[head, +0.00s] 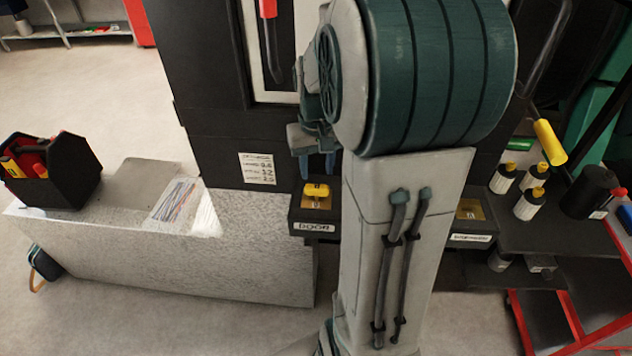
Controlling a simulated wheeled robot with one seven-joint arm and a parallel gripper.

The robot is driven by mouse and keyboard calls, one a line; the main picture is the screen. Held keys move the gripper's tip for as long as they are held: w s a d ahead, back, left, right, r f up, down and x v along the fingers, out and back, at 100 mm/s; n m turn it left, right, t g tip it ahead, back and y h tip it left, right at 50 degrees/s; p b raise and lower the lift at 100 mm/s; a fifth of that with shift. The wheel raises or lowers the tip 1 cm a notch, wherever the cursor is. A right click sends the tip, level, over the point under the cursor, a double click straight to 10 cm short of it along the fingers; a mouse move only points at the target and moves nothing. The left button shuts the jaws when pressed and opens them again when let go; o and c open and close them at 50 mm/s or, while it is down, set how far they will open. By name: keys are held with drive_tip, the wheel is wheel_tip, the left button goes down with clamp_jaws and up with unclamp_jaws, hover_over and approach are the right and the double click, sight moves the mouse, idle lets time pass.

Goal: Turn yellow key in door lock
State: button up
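The yellow key (317,190) sits in the top of a dark lock box (298,217) whose front label reads "DOOR". My gripper (317,167) points down just above and behind the key in the picture. Its two blue-grey fingertips show apart with a gap between them, and nothing is seen held. I cannot tell how far above the key the fingertips are. My own arm covers the area right of the lock box.
A second box with a gold plate (471,210) and an unreadable label stands right of my arm. Bottles with yellow caps (530,204) stand on a dark shelf.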

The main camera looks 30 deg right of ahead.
sight(317, 185)
drive_tip(key=n, duration=0.7)
drive_tip(key=shift+n, duration=0.3)
drive_tip(key=n, duration=0.5)
drive_tip(key=shift+f, duration=0.2)
drive_tip(key=shift+f+n, duration=0.2)
drive_tip(key=shift+n, duration=0.5)
wheel_tip(317, 185, down, 5)
drive_tip(key=b, duration=0.4)
drive_tip(key=shift+f, duration=0.1)
drive_tip(key=shift+c, duration=0.3)
